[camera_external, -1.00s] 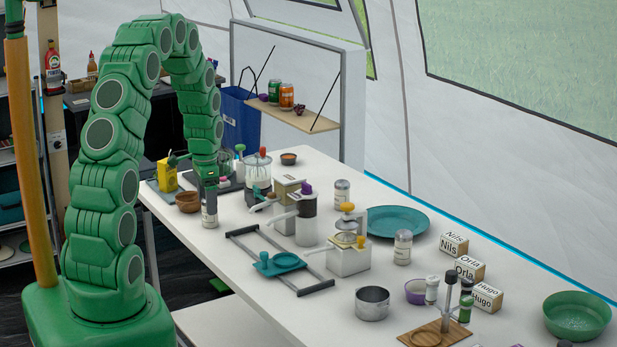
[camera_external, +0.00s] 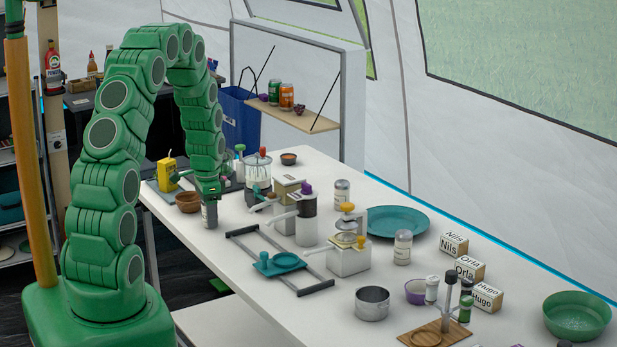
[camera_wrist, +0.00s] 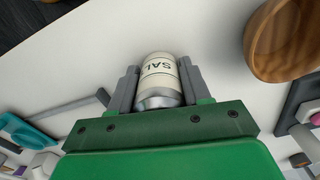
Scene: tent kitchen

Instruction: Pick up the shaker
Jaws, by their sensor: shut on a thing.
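The shaker (camera_wrist: 160,78) is a white cylinder with a silver metal end and dark letters reading "SAL" in the wrist view. My gripper (camera_wrist: 157,85) has its two grey fingers on either side of it, shut on it. In the external view the shaker (camera_external: 209,216) shows below my gripper (camera_external: 209,197) at the table's left side, its upper part hidden by the gripper. It looks upright there. I cannot tell whether its base touches the table.
A wooden bowl (camera_external: 188,202) stands close to the left of the shaker; it also shows in the wrist view (camera_wrist: 262,50). A dark rack with a teal holder (camera_external: 279,264) lies to the front right. White dispensers (camera_external: 306,225) stand to the right. The table's left edge is close.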

